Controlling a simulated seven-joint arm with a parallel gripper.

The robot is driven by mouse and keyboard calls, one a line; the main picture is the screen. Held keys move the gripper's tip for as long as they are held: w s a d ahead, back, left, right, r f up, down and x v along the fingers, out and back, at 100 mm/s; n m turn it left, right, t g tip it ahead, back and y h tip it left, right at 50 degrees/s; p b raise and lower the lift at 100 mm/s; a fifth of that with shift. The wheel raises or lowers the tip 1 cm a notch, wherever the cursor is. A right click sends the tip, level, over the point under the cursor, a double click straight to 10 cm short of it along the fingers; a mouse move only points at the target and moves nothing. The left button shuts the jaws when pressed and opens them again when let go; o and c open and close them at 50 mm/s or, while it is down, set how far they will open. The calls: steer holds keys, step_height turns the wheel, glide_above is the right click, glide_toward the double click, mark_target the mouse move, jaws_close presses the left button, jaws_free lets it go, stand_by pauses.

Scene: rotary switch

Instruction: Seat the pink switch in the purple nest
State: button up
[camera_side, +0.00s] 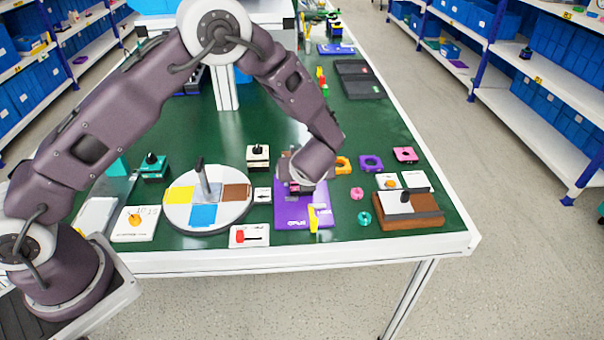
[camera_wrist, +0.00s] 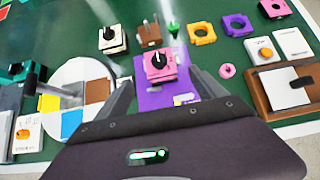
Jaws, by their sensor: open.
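The pink switch (camera_wrist: 159,68), a pink block with a black knob on top, sits at the far end of a flat purple plate in the wrist view. My gripper (camera_wrist: 161,80) is open, with one finger on each side of the plate and the switch ahead between them, apart from both. In the side view my gripper (camera_side: 297,188) is low over the purple plate (camera_side: 292,214) and mostly hides the switch. The purple nest (camera_side: 371,163), a square frame with a round hole, lies empty to the right; it also shows in the wrist view (camera_wrist: 228,27).
A wooden box (camera_side: 425,219) is at right, a round coloured board (camera_side: 179,216) at left.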

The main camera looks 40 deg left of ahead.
steer(key=s+a+r+n+g+h, duration=0.1)
steer(key=s+a+r+n, duration=0.2)
steer(key=s+r+n, duration=0.6)
steer(key=s+a+r+n+g, duration=0.1)
steer(key=s+a+r+n, duration=0.2)
steer(key=s+r+n, duration=0.6)
steer(key=s+d+r+n+h, duration=0.1)
steer(key=s+r+n, duration=0.1)
steer(key=s, duration=0.3)
steer(key=s+d+r+n+h, duration=0.2)
steer(key=s+n, duration=0.2)
steer(key=s, duration=0.1)
steer(key=s+d+r+n+t+h, duration=0.1)
steer(key=s+d+r+n+h, duration=0.1)
steer(key=s, duration=0.3)
steer(key=shift+n, duration=0.5)
